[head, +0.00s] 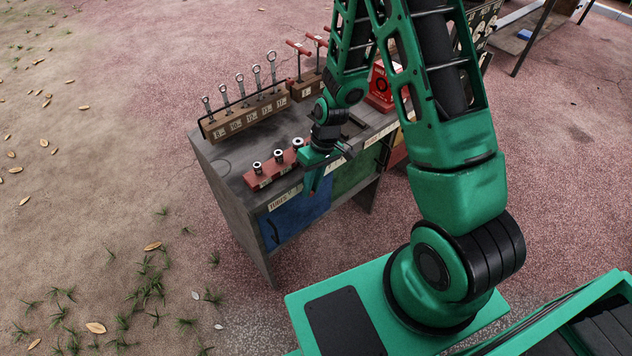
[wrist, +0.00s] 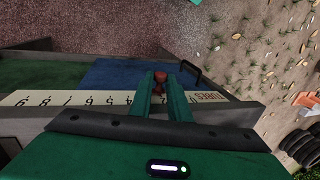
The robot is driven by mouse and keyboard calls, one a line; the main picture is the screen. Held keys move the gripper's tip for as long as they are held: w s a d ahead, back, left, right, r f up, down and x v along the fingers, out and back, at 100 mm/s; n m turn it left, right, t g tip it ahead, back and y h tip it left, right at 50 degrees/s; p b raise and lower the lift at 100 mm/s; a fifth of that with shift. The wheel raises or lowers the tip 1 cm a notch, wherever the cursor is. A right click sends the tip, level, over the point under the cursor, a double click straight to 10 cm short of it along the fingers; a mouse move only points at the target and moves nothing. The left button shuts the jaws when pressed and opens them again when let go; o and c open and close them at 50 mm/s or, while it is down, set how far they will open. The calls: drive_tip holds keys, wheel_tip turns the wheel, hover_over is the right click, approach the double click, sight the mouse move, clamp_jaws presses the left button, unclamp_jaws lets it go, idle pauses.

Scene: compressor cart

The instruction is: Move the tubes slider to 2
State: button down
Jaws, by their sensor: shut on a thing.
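The tubes slider is a small red knob (wrist: 159,76) on the front edge of the bench, in the wrist view. The two green fingers of my gripper (wrist: 160,84) are shut on it from both sides. A pale strip lettered TUBES with a row of numbers (wrist: 75,99) runs along the edge. It appears upside down there, and the fingers hide the numbers nearest the knob. In the head view, my gripper (head: 314,178) is at the front edge, right of the TUBES label (head: 284,199). I cannot tell the slider's exact reading.
A blue panel (head: 296,220) with a dark handle and a green panel (head: 352,174) lie below the strip. A red block with several sockets (head: 268,173) and a wooden rack of wrenches (head: 244,118) stand on the bench top (head: 217,160). Open ground lies left.

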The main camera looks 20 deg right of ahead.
drive_tip(key=shift+a, duration=0.1)
drive_tip(key=c, duration=1.7)
unclamp_jaws()
drive_tip(key=shift+o, duration=0.2)
drive_tip(key=s+v, duration=0.1)
drive_tip(key=v, duration=0.9)
drive_tip(key=shift+w+r, duration=0.35)
drive_tip(key=shift+w, duration=0.15)
